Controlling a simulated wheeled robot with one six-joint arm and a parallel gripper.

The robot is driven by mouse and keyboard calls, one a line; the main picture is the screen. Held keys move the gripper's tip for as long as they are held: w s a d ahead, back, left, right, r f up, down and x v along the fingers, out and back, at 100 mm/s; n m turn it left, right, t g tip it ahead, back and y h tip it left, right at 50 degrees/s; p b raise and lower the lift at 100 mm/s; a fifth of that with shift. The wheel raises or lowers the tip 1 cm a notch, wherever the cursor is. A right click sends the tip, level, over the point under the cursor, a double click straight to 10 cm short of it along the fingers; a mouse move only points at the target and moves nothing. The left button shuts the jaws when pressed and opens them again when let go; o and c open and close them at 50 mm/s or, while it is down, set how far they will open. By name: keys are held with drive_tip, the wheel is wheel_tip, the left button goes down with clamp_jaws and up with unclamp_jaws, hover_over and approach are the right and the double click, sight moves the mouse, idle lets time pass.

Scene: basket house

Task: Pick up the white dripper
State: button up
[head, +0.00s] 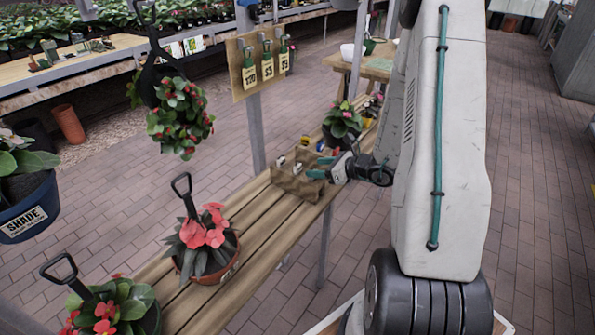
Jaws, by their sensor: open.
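A brown divided carrier (299,186) stands on the slatted wooden bench, near the middle of the head view. A small whitish piece (282,160) shows at its left rear edge. It may be the white dripper, but it is too small to tell. My gripper (318,167) reaches in from the right, with its teal fingers apart over the right side of the carrier. I see nothing held between them. The whitish piece is left of the fingertips, apart from them. The gripper and the carrier walls hide part of the carrier's inside.
The slatted bench (258,222) bears a red-flowered pot (208,272) in front and a flowering plant (342,122) behind. Small coloured pieces lie behind the carrier. A metal post (256,120) with a tag board (259,66) rises left of the carrier. A hanging plant (180,122) is farther left.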

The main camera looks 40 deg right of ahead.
sight(299, 167)
drive_tip(key=x, duration=0.7)
drive_tip(key=shift+w+f, duration=0.2)
drive_tip(key=shift+f, duration=0.05)
drive_tip(key=c, duration=0.9)
